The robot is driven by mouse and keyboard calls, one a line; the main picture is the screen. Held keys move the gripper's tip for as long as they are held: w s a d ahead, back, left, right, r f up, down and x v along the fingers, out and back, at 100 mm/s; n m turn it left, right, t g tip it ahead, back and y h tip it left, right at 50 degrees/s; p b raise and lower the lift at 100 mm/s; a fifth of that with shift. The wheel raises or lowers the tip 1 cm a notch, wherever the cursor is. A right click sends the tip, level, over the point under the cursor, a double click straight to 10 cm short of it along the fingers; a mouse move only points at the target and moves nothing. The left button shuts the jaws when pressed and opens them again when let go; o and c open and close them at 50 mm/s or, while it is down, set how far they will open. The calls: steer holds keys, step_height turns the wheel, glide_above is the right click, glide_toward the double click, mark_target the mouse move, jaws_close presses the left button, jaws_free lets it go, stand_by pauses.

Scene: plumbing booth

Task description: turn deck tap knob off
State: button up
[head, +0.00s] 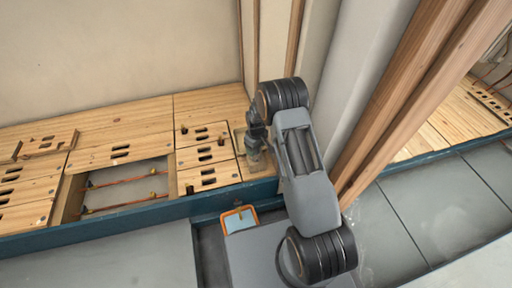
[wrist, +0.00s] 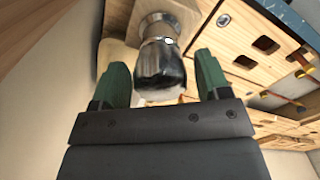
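The deck tap knob (wrist: 160,68) is a shiny chrome piece on a round, paler base (wrist: 158,27), seen in the middle of the wrist view. My gripper (wrist: 162,78) has green finger pads, one on each side of the knob. A narrow gap shows between the knob and each pad, so the gripper looks open around it. In the head view my gripper (head: 255,138) is low over the right end of the wooden deck, beside the corner post. There the tap is mostly hidden by my gripper and arm.
The slotted wooden deck (head: 120,135) runs left along the wall, with an open bay holding copper pipes (head: 125,181). A blue edge (head: 150,207) borders its front. Wooden studs (head: 405,95) and a pale wall stand close on the right of my arm. Grey floor (head: 440,205) is clear.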

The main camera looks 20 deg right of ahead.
steer(key=c, duration=0.8)
steer(key=shift+m, duration=0.4)
steer(key=m, duration=0.3)
steer(key=shift+m+p, duration=0.35)
steer(key=shift+m, duration=0.05)
steer(key=m, duration=0.4)
steer(key=shift+m, duration=0.3)
steer(key=m, duration=0.4)
steer(key=shift+p, duration=0.4)
steer(key=shift+m, duration=2.4)
